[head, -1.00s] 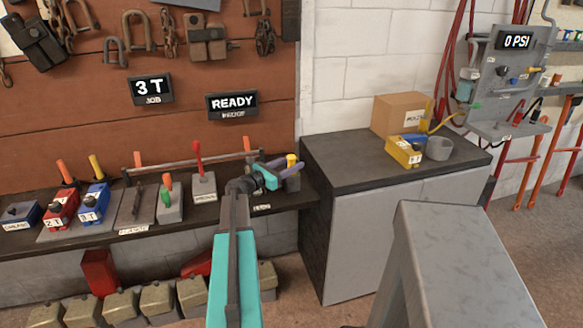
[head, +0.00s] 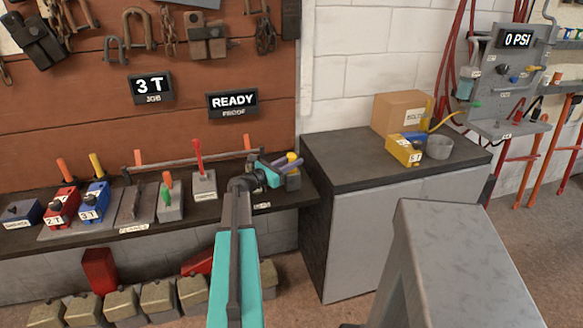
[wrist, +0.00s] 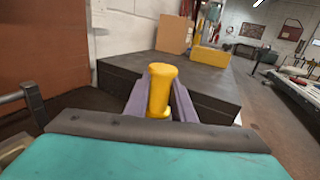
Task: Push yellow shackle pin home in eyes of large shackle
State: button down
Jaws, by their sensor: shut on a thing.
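The yellow shackle pin (head: 292,157) is at the right end of the dark bench, above a small grey block (head: 293,182). In the wrist view the yellow pin (wrist: 160,92) stands between the two purple fingers of my gripper (wrist: 160,106), with its wide round head above them. My gripper (head: 287,169) is shut on the pin in the head view. The pin's lower end is hidden behind the gripper. I cannot make out the large shackle or its eyes there; the gripper and block may cover it.
Red (head: 61,206) and blue (head: 94,200) labelled blocks and a red-handled lever (head: 199,165) stand left along the bench.

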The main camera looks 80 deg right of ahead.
jog(key=shift+r, duration=0.2)
jog(key=shift+r+b, duration=0.55)
jog(key=shift+r, duration=4.3)
jog(key=shift+w, duration=0.1)
